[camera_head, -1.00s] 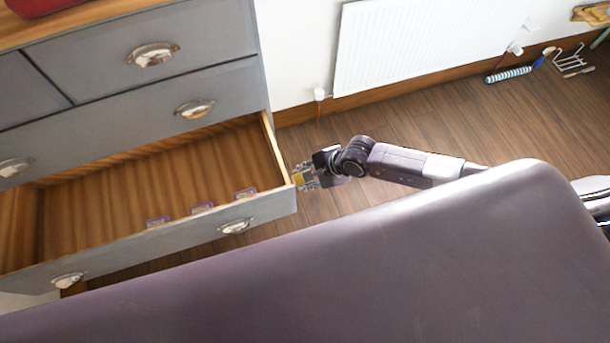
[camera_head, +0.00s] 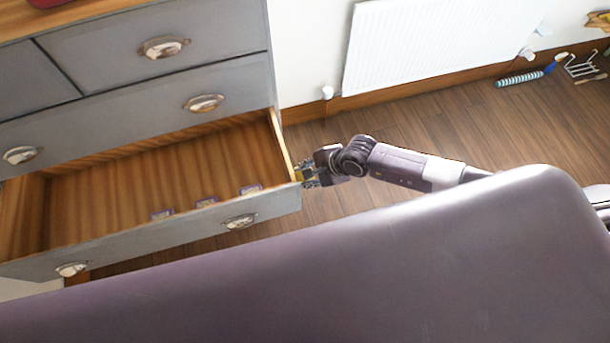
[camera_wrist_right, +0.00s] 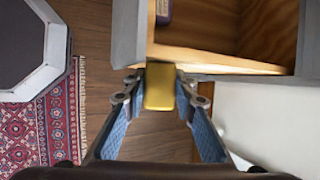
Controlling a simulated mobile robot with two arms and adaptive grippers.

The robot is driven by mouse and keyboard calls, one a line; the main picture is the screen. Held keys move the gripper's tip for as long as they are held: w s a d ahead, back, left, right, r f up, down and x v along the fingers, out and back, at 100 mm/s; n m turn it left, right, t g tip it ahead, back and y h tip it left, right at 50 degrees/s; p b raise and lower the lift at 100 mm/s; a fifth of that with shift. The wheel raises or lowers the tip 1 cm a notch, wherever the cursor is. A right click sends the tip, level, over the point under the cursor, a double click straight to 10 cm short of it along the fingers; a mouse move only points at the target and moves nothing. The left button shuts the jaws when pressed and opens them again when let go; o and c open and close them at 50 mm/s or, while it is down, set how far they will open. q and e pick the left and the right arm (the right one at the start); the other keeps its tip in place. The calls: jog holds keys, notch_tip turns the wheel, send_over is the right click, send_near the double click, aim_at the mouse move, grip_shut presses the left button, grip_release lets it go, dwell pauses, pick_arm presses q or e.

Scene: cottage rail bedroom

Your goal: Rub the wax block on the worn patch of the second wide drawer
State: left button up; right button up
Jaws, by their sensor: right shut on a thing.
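The second wide drawer (camera_head: 125,244) stands pulled out of the grey chest in the head view, its wooden inside showing. My right gripper (camera_head: 308,174) is at the outer right side of this drawer, close to its front corner. It is shut on the yellow wax block (camera_wrist_right: 160,86), which shows between the fingers in the right wrist view. The block is right by the drawer's side wall (camera_wrist_right: 215,62); I cannot tell whether they touch. A pale, bright strip runs along that side, but I cannot make out the worn patch for certain. My left gripper is not in view.
Several small purple-edged items, one of them a packet (camera_head: 251,189), lie inside the drawer near its front. The closed wide drawer (camera_head: 110,122) is above. A white radiator (camera_head: 440,42) hangs on the wall. A patterned rug (camera_wrist_right: 40,125) lies on the wooden floor.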

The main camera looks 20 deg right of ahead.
jog(key=shift+w+f+b, duration=0.15)
jog(key=shift+w+b, duration=0.75)
jog(key=shift+w, duration=0.45)
jog(key=w+b, duration=0.6)
jog(key=w, duration=0.1)
jog(key=shift+w+a+b, duration=0.35)
jog(key=shift+w+b, duration=0.05)
jog(key=shift+s+d+r+p, duration=0.15)
jog(key=shift+s+p, duration=0.6)
jog(key=shift+s, duration=2)
jog(key=shift+s+d+r+p, duration=0.15)
jog(key=shift+s+p, duration=0.55)
jog(key=shift+s, duration=2.05)
jog(key=shift+f, duration=0.15)
